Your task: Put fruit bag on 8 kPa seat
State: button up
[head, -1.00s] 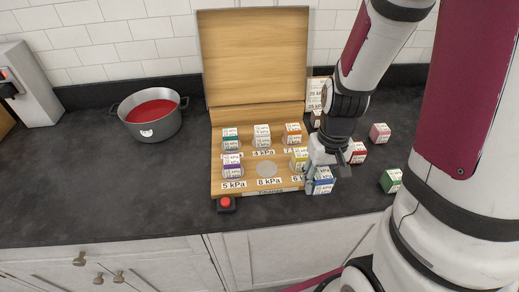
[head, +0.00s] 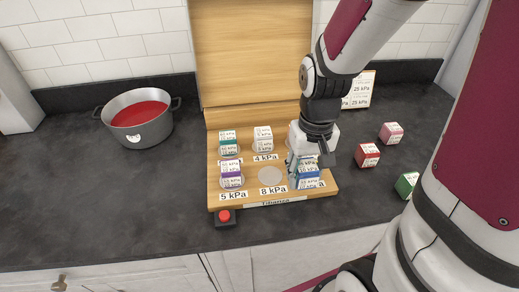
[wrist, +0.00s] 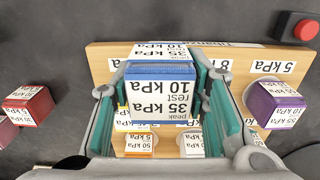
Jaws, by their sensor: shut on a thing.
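My gripper (head: 306,163) is shut on a blue cube (head: 308,173) at the front right of the wooden board. In the wrist view, the blue cube (wrist: 160,95) sits between teal finger pads, its label reading peak 35 kPa, rest 10 kPa. It appears raised over the board; the exact gap is unclear. No fruit bag is identifiable by name. The 8 kPa seat (head: 270,176), a pale round disc at the board's front middle, is empty, left of the cube. In the wrist view the cube and fingers hide the seat.
A purple-banded cube (head: 231,174) stands on the 5 kPa seat. A teal cube (head: 228,142) and white cube (head: 263,138) stand behind. The raised lid (head: 245,50) backs the board. Red (head: 367,155) and pink (head: 391,133) cubes lie right. A red button (head: 224,216) sits in front.

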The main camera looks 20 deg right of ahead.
send_over(270, 176)
jog(key=shift+d+f, duration=0.1)
jog(key=shift+f, duration=2.1)
jog(key=shift+f, duration=0.2)
jog(key=o, duration=1.2)
jog(key=shift+c, duration=0.2)
jog(key=shift+o, duration=0.2)
jog(key=shift+r, duration=0.1)
